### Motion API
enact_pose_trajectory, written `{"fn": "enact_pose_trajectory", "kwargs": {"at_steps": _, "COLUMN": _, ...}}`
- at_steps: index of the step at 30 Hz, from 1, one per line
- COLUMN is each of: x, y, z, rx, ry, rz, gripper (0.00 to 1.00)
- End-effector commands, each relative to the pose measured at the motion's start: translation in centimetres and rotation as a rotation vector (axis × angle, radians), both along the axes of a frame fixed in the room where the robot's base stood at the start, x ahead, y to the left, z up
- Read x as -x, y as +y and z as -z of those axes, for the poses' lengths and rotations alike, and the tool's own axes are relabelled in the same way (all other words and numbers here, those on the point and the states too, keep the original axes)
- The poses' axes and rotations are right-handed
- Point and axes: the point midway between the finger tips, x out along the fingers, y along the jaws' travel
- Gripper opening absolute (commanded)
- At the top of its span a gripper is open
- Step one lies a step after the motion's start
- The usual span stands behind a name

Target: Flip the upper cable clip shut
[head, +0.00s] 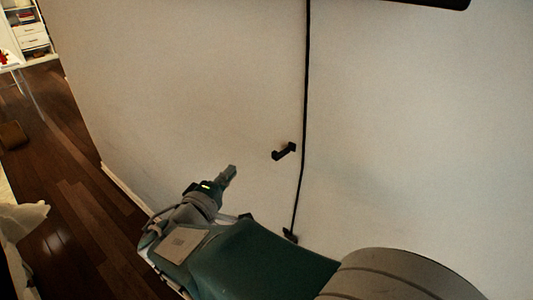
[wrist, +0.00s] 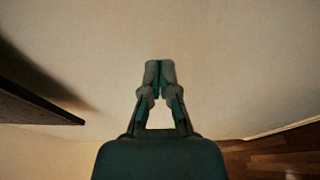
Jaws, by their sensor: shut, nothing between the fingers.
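A black cable (head: 305,85) hangs down the pale wall in the head view. The upper cable clip (head: 284,151) is a small dark piece on the wall just left of the cable, with an arm sticking out to the left, and it looks open. The lower clip (head: 290,236) is at the cable's bottom end, partly hidden behind my arm. My gripper (head: 231,170) is left of the upper clip and slightly lower in the picture, apart from it. In the wrist view, my gripper (wrist: 159,66) is shut and empty, and neither clip is visible.
A dark panel edge (head: 435,3) is at the top of the head view. A dark flat object (wrist: 35,98) juts in from the left in the wrist view. Wooden floor (head: 75,195) lies to the left. The wall around the clip is bare.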

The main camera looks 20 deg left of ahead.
Motion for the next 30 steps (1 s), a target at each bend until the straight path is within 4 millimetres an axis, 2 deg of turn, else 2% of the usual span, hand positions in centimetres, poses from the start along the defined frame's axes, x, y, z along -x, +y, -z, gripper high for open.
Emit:
{"fn": "enact_pose_trajectory", "kwargs": {"at_steps": 8, "x": -0.6, "y": 0.0, "z": 0.1, "rx": 0.002, "ry": 0.003, "rz": 0.004, "gripper": 0.00}}
{"fn": "enact_pose_trajectory", "kwargs": {"at_steps": 26, "x": -10.2, "y": -0.5, "z": 0.1, "rx": 0.002, "ry": 0.003, "rz": 0.007, "gripper": 0.00}}
{"fn": "enact_pose_trajectory", "kwargs": {"at_steps": 30, "x": -9.5, "y": -2.0, "z": 0.0, "rx": 0.002, "ry": 0.003, "rz": 0.004, "gripper": 0.00}}
